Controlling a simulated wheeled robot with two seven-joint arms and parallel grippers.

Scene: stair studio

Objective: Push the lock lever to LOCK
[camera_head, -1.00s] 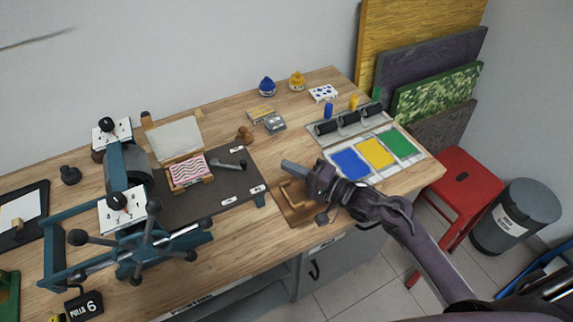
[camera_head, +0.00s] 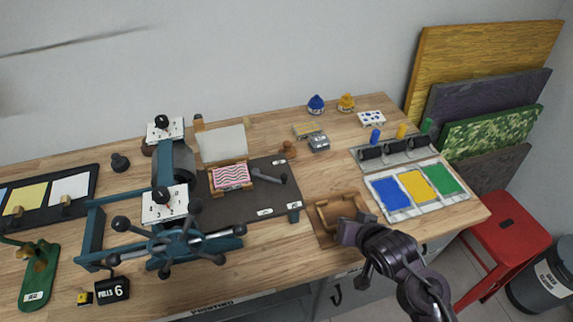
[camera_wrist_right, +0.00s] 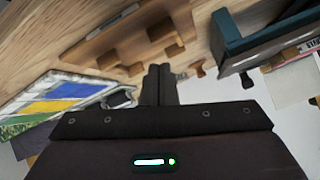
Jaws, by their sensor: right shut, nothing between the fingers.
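The lock lever (camera_head: 270,178) is a small dark grey handle on the dark plate (camera_head: 240,205) of the press, right of the pink-and-white striped block. White labels lie on the plate's front edge, too small to read. My right gripper (camera_head: 345,230) is shut and empty in the head view, over the right front of the bench beside a wooden tray (camera_head: 313,217), to the right of and nearer than the lever. Its shut fingers (camera_wrist_right: 158,85) show in the right wrist view, above the bench. My left gripper is out of view.
The blue press with a spoked handwheel (camera_head: 178,243) stands left of the plate. Ink slabs in blue, yellow and green (camera_head: 372,184) lie right. A red stool (camera_head: 505,222) and a bin (camera_head: 545,275) stand beyond the bench.

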